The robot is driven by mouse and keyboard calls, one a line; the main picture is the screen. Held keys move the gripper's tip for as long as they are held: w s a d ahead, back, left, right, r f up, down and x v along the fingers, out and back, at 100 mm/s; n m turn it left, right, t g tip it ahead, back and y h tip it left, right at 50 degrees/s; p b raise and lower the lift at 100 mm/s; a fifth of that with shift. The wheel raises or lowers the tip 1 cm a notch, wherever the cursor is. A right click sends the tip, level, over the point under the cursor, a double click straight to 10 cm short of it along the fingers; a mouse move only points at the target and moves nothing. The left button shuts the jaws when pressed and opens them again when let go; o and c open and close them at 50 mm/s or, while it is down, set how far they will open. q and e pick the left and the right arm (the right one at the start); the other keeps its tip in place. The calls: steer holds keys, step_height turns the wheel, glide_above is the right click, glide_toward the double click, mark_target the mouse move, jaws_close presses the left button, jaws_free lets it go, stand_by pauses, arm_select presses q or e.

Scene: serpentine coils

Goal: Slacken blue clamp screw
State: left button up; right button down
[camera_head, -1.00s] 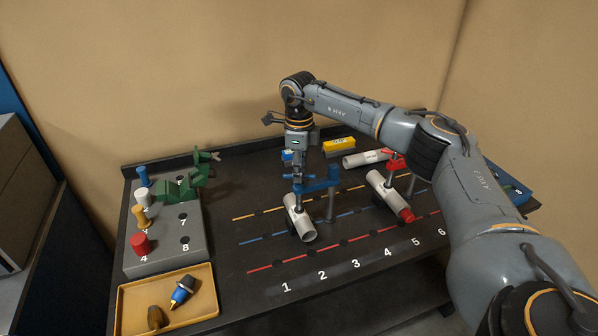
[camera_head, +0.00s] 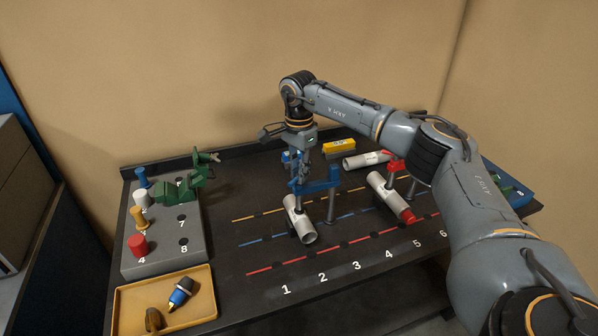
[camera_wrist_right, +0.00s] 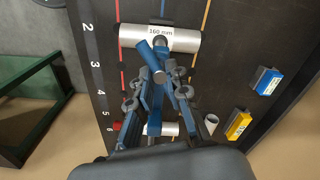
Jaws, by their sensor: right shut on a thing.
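The blue clamp (camera_head: 322,184) stands upright at the middle of the dark bench, its arm reaching over a white pipe (camera_head: 300,222). My right gripper (camera_head: 302,176) points down at the screw end of the clamp, above the pipe. In the right wrist view the gripper (camera_wrist_right: 158,88) is shut around the blue clamp screw (camera_wrist_right: 153,55), whose bar handle lies slantwise between the fingers. The pipe lies beyond it, marked 160 mm (camera_wrist_right: 185,40). The fingers partly hide the screw, and the contact of screw and pipe is hidden. My left gripper is not in view.
A yellow box (camera_head: 339,146) stands behind. At left are a grey peg block (camera_head: 165,255) with a green clamp (camera_head: 180,190) and a tan tray (camera_head: 202,309). The bench front is clear.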

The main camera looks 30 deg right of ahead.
steer(key=n, duration=0.4)
steer(key=shift+r+n, duration=0.1)
steer(key=shift+n, duration=0.2)
steer(key=n, duration=0.3)
steer(key=shift+n, duration=0.4)
steer(key=n, duration=0.3)
steer(key=shift+b, duration=0.3)
steer(key=shift+n, duration=2.1)
steer(key=c, duration=1.3)
jaws_free()
step_height(320, 180, up, 12)
